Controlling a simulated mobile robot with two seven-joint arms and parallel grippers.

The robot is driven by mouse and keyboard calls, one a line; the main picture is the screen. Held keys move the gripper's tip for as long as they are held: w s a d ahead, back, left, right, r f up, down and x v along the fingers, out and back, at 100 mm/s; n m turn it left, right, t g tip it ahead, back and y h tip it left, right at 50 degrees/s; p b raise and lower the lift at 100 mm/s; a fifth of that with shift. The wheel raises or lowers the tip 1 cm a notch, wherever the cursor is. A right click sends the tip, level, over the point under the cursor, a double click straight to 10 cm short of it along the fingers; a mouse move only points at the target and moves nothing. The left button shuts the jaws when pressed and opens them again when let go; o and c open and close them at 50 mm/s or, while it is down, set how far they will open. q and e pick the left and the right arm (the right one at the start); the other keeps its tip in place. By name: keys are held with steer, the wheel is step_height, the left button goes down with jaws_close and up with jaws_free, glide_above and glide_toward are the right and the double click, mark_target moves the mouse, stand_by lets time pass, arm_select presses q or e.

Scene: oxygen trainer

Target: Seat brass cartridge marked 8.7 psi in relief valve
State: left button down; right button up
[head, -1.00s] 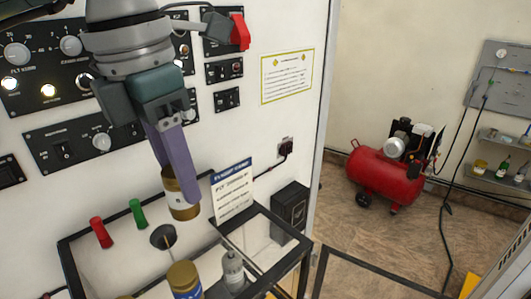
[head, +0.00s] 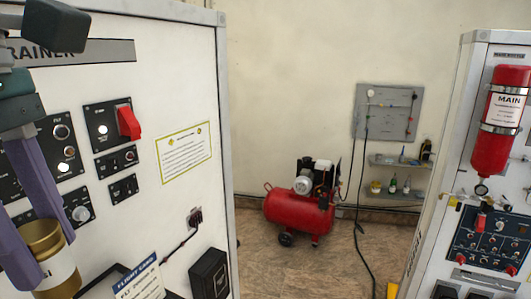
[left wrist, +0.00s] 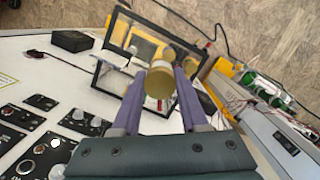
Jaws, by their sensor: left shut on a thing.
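My left gripper (head: 38,232) is shut on a brass cartridge (head: 47,245) at the lower left of the head view. The cartridge has a white label band; only its last letters, like "SI", show, so I cannot read the pressure. The left wrist view shows the cartridge (left wrist: 159,84) between the two purple fingers, above a black-framed case. A second yellow-brass round piece (left wrist: 178,57) appears just beyond it. I cannot make out the relief valve in the current views. My right gripper is not in view.
The trainer panel (head: 180,60) with switches stands close at the left; a lettered card (head: 138,283) and black box (head: 209,274) are low on it. A red compressor (head: 298,212) stands on the floor. Another cabinet with a red cylinder (head: 498,125) is at right.

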arm_select(q)
steer(key=s+d+r+m, duration=0.1)
steer(key=s+r+m, duration=0.1)
steer(key=m, duration=0.8)
steer(key=s+d+r+m+g+y, duration=0.1)
steer(key=s+m, duration=0.2)
steer(key=m, duration=0.7)
steer(key=shift+s+r+g, duration=0.15)
steer(key=shift+r+g, duration=0.15)
steer(key=shift+r, duration=0.05)
